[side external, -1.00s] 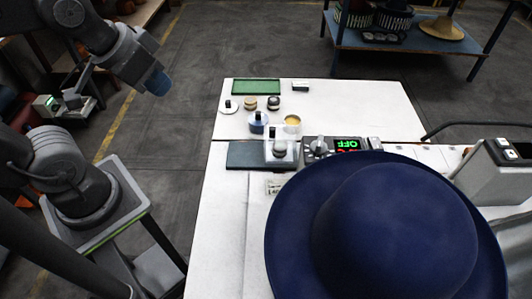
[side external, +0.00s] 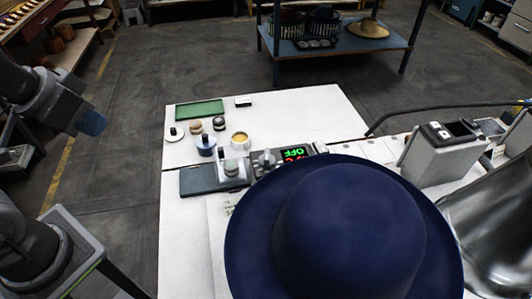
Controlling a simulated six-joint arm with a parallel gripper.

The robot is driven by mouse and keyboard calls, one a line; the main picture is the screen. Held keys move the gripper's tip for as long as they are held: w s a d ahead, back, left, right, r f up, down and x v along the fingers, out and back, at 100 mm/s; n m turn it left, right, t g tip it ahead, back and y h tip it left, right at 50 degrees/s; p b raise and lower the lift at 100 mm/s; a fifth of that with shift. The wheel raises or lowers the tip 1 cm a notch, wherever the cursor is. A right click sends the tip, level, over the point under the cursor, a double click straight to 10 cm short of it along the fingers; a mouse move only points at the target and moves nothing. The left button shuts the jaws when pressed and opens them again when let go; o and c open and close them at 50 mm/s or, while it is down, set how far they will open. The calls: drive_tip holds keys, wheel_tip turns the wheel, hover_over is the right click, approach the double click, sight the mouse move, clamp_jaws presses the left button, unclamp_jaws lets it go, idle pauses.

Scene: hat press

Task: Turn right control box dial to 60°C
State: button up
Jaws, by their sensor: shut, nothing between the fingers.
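A grey control box (side external: 318,148) stands on the white table behind the blue hat. Its round dial (side external: 267,160) is on its left end; the pointer angle is too small to read. Its display (side external: 295,153) shows green letters that look like OFF, upside down in this view, with red characters beside them partly hidden by the hat. My arm is at the left edge, its blue-capped wrist part well away from the dial. My gripper's fingers cannot be made out in the view. No contact with the control box shows.
The large blue hat (side external: 350,225) covers the table's front. Left of the box are a dark pad (side external: 200,182), a yellow-filled cup (side external: 240,141), small pots and a green tray (side external: 200,109). A grey switch unit (side external: 435,155) and a dark hose (side external: 440,108) are at right.

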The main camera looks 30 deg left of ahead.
drive_tip(key=shift+o, duration=0.7)
drive_tip(key=shift+r, duration=0.1)
drive_tip(key=o, duration=0.6)
drive_tip(key=w+d+r+m+g, duration=0.1)
drive_tip(key=w+d+r+m, duration=0.2)
drive_tip(key=w, duration=0.3)
drive_tip(key=shift+w+d+r+m+g+h, duration=0.3)
drive_tip(key=shift+w+d+r+m+g, duration=0.1)
drive_tip(key=shift+d+r, duration=0.35)
drive_tip(key=o, duration=0.3)
drive_tip(key=w+d+r+m+g, duration=0.1)
drive_tip(key=w+d+m, duration=0.1)
drive_tip(key=w+d, duration=0.2)
drive_tip(key=shift+w+d+r+m, duration=0.2)
drive_tip(key=shift+w+m, duration=0.1)
drive_tip(key=shift+w, duration=0.1)
drive_tip(key=shift+o, duration=0.4)
drive_tip(key=w+d+m+g, duration=0.1)
drive_tip(key=w+d+m, duration=0.1)
drive_tip(key=w+d, duration=0.2)
drive_tip(key=shift+d+f+m, duration=0.3)
drive_tip(key=shift+d, duration=0.45)
drive_tip(key=m+g, duration=0.2)
drive_tip(key=m, duration=0.1)
hover_over(267, 154)
wheel_tip(267, 154, down, 3)
wheel_tip(267, 154, down, 13)
drive_tip(key=shift+f, duration=0.2)
drive_tip(key=shift+c, duration=0.2)
drive_tip(key=c, duration=0.9)
